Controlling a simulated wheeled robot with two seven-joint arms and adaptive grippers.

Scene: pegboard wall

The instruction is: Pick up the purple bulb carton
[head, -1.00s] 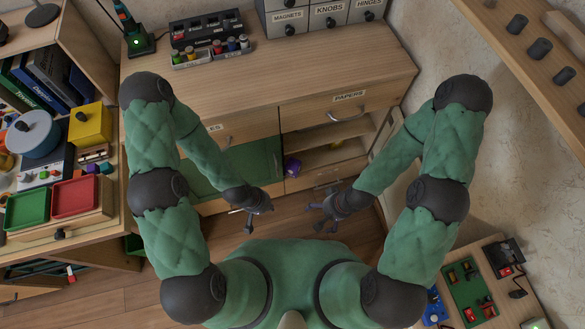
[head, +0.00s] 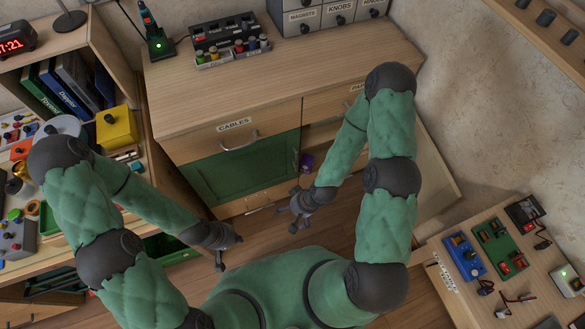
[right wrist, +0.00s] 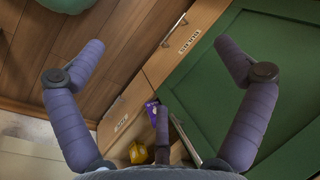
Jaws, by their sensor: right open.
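The purple carton (head: 306,162) is small and sits in the open part of the cabinet, right of the green door, partly hidden in the head view. In the right wrist view the purple carton (right wrist: 151,109) shows near the lower middle, partly covered by a part of my gripper. My right gripper (head: 296,212) is open and empty, in front of the cabinet and apart from the carton; its spread fingers (right wrist: 158,75) flank the carton in the wrist view. My left gripper (head: 231,253) is further left, low over the floor, with its fingers apart and nothing seen between them.
The green cabinet door (head: 240,172) is below the CABLES drawer (head: 236,138). A yellow object (right wrist: 138,153) lies near the carton. An open door panel (head: 440,165) stands at the cabinet's right. Side benches (head: 450,262) flank me; open floor (head: 270,235) lies before the cabinet.

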